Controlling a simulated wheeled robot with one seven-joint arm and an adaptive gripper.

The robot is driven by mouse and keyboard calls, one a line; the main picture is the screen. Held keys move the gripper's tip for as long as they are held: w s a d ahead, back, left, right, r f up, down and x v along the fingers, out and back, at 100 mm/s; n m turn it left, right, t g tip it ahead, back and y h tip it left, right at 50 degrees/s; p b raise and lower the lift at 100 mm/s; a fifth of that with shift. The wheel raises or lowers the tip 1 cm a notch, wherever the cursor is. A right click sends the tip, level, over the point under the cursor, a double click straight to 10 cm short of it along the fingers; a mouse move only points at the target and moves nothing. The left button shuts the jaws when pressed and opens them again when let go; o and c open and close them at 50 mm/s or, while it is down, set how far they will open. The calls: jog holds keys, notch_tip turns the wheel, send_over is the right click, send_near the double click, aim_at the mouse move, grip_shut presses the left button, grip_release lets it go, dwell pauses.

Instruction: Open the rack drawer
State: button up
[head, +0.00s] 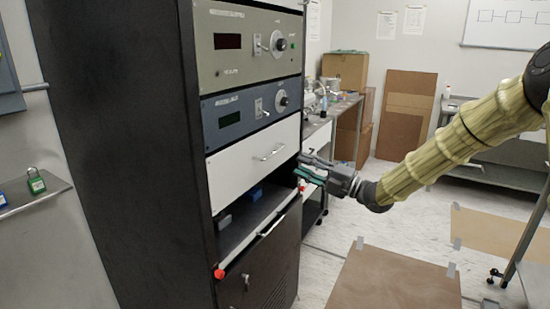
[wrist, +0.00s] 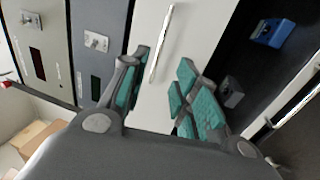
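The rack drawer (head: 240,166) is a white panel in the black rack, below the two instrument units. It looks flush with the rack face. Its bar handle (head: 272,152) runs across the front; in the wrist view the handle (wrist: 161,42) appears as a slanted silver bar on the white front. My gripper (head: 308,170) is at the right of the drawer front. In the wrist view my gripper (wrist: 165,90) is open with teal finger pads, empty between them. The handle lies beyond the fingertips, and I see no contact with it.
Below the drawer is an open dark bay (head: 240,232) holding a blue block (head: 256,193) and a grey block (head: 224,221). Its front edge has a bar handle (head: 271,226) and red knobs at the ends. A bench (head: 318,128) with equipment stands behind, right of the rack.

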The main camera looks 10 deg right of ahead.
aim_at(275, 153)
jog(key=p+x, duration=0.1)
jog(key=x, duration=0.9)
jog(key=shift+w+a+r+p, duration=0.2)
jog(key=shift+w+a+p, duration=0.05)
jog(key=shift+a+p, duration=0.05)
jog(key=shift+c, duration=0.3)
grip_shut()
